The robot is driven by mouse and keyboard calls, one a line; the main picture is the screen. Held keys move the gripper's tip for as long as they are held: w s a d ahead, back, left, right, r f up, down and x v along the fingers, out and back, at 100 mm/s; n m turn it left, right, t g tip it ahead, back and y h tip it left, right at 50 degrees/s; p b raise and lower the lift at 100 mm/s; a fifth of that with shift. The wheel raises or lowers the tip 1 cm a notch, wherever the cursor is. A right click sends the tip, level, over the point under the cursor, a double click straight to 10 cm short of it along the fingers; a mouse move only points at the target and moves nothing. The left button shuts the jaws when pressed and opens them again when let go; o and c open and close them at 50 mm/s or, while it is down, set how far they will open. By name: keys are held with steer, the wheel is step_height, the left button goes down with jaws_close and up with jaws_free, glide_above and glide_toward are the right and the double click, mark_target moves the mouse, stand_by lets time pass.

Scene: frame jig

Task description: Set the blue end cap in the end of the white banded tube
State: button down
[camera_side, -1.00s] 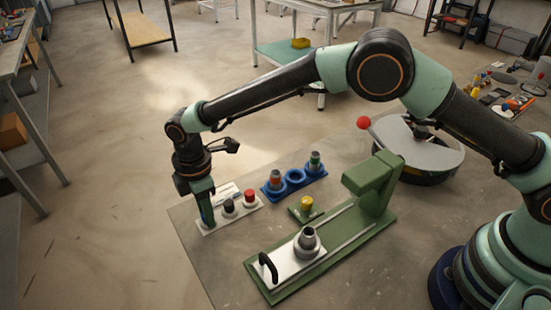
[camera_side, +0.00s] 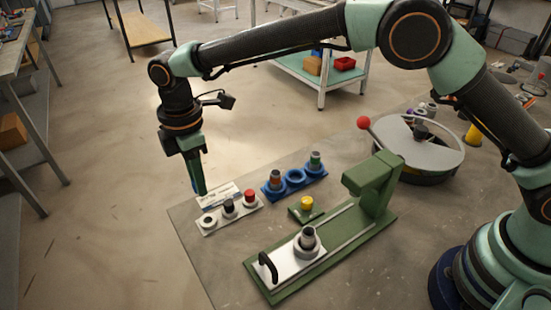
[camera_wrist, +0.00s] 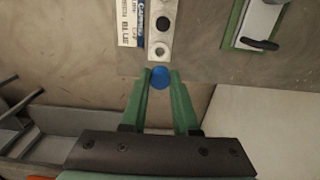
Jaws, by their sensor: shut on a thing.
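My gripper (camera_side: 200,188) is raised in the air just above and behind the left end of the white cap plate (camera_side: 211,229). In the wrist view my gripper (camera_wrist: 161,76) is shut on the blue end cap (camera_wrist: 160,79), which sits between the fingertips. The cap is hidden in the side view. A pale grey-white tube (camera_side: 308,238) stands upright in the collar on the white block of the green jig, its dark open end up. I cannot make out a band on it. The jig is to the right of my gripper.
The plate has an empty seat (camera_side: 208,220), a black cap (camera_side: 229,206) and a red cap (camera_side: 249,196). A blue rack (camera_side: 295,177) holds two banded tubes around an empty ring. A yellow-topped piece (camera_side: 306,203), the green jig post (camera_side: 374,176) and a black handle (camera_side: 269,267) stand nearby.

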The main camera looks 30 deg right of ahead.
step_height(320, 180, up, 12)
steer(key=shift+r, duration=0.2)
stand_by(0.4)
steer(key=s+d+f, duration=0.4)
steer(key=s+d, duration=0.3)
steer(key=s, duration=0.2)
steer(key=s+d+f, duration=0.5)
steer(key=s+d, duration=0.1)
steer(key=s, duration=0.2)
steer(key=shift+s+d+f, duration=0.1)
steer(key=shift+s+f, duration=0.05)
steer(key=shift+f, duration=1.1)
steer(key=shift+s+f, duration=0.1)
steer(key=shift+f, duration=1.1)
steer(key=shift+f, duration=0.1)
steer(key=shift+f, duration=0.6)
steer(key=c, duration=0.6)
jaws_free()
